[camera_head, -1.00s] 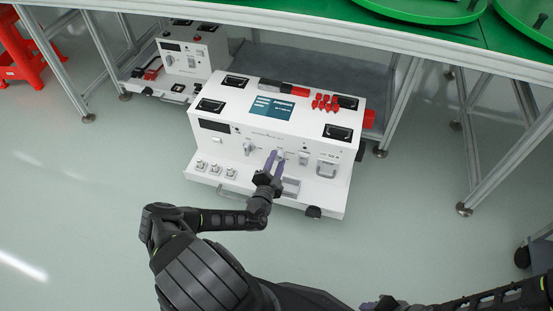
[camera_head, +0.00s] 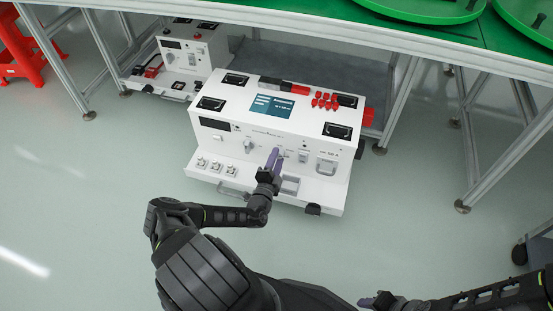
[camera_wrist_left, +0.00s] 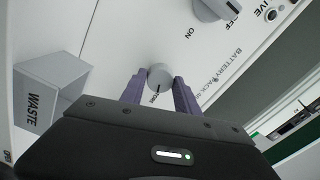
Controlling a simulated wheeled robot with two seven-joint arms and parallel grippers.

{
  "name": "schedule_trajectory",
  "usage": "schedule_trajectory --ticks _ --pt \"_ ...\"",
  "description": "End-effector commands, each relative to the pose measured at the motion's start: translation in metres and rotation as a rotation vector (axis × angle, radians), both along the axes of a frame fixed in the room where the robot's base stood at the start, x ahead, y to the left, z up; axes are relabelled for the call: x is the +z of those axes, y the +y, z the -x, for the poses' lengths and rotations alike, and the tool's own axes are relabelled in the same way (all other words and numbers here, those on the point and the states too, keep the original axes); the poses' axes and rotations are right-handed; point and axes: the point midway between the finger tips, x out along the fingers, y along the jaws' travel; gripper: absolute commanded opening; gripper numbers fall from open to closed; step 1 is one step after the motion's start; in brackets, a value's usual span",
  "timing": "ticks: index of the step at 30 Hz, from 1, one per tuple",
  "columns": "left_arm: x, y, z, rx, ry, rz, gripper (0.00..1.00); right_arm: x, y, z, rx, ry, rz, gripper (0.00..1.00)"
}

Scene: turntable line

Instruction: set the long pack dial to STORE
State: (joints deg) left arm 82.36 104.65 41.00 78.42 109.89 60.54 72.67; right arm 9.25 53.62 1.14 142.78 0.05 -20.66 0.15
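A white test unit (camera_head: 262,172) stands on the floor at the table's edge, with knobs and switches on its sloped front. My left gripper (camera_head: 273,155) reaches that front panel. In the left wrist view its two purple fingers (camera_wrist_left: 159,90) stand on both sides of a small round grey dial (camera_wrist_left: 160,75) and appear to touch it. A dark mark on the dial's lower edge faces a partly hidden label that reads like STORE. My right gripper (camera_head: 377,301) is at the bottom edge, away from the unit, and its opening is unclear.
A grey WASTE bin (camera_wrist_left: 48,92) sits beside the dial. A larger knob (camera_wrist_left: 211,7) with ON and OFF marks is above right. A second white unit (camera_head: 185,55) stands behind left. Table legs rise at right; the floor in front is clear.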

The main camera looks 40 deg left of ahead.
Motion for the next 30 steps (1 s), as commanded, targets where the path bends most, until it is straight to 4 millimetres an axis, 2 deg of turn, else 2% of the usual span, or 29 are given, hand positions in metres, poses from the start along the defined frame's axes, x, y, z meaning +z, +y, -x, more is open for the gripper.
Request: schedule_trajectory --ticks 1,7,17,22,30 --pt "0.000 -0.001 0.000 -0.001 -0.001 0.001 0.42 0.000 0.000 0.000 0.000 0.000 0.000 0.36" --pt "0.000 0.000 0.000 0.000 0.000 0.001 0.59 0.000 0.000 0.000 0.000 0.000 0.000 0.36" --pt "0.000 -0.001 0.003 0.001 0.001 0.001 0.59 0.001 0.000 0.000 0.000 0.000 0.000 0.36" --pt "0.001 -0.006 0.020 0.002 0.001 0.003 0.59 0.007 0.001 0.001 0.003 0.002 -0.002 0.36" --pt "0.001 -0.021 0.061 0.002 0.001 0.001 0.59 0.017 0.004 0.004 0.009 0.006 -0.006 0.36"
